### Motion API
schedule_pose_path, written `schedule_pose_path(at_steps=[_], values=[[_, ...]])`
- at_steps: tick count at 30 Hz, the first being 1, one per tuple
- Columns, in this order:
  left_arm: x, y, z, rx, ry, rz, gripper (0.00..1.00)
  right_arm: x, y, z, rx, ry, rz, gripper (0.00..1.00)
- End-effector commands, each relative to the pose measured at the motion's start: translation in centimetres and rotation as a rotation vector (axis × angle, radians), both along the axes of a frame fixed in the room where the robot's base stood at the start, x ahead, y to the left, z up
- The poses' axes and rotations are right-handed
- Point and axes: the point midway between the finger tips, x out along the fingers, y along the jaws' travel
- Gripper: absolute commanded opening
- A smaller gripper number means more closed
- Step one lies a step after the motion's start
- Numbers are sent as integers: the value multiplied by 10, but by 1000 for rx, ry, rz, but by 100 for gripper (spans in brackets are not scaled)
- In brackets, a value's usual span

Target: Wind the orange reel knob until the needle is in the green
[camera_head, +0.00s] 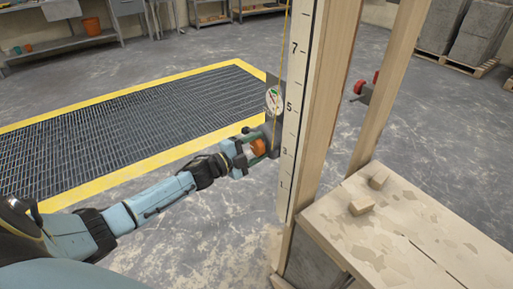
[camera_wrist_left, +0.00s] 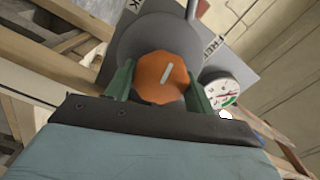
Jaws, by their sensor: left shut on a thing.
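The orange reel knob (camera_wrist_left: 162,82) has a pale index mark and sits in front of a round grey reel. It also shows in the head view (camera_head: 259,147). My left gripper (camera_wrist_left: 158,85) is shut on the knob, with one green finger on each side of it. In the head view my left gripper (camera_head: 256,149) reaches in from the left to the post. The white dial (camera_wrist_left: 222,92) has a green arc and some red; its needle is too small to read surely. The dial also shows in the head view (camera_head: 273,100). My right gripper is not in view.
A numbered white scale board (camera_head: 297,110) runs up the wooden post beside the reel. A wooden bench (camera_head: 420,235) with small blocks stands at the lower right. A yellow-edged floor grate (camera_head: 130,125) lies at the left. A red-handled fitting (camera_head: 364,88) is behind the post.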

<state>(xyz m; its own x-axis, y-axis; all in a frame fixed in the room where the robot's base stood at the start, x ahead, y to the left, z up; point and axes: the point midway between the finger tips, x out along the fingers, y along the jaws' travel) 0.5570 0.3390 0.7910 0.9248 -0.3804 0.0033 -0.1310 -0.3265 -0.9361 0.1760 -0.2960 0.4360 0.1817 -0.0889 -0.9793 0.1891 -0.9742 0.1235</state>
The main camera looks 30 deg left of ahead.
Motion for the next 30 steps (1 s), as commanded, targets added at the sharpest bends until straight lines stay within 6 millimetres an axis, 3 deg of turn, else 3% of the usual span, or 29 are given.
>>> schedule_pose_path(at_steps=[15,16,20,30], values=[[0,0,0,18,-8,0,31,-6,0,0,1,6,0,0],[0,0,0,18,-8,0,56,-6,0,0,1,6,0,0],[0,0,0,18,-7,0,73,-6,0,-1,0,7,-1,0],[-2,1,0,17,-6,0,76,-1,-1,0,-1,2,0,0]])
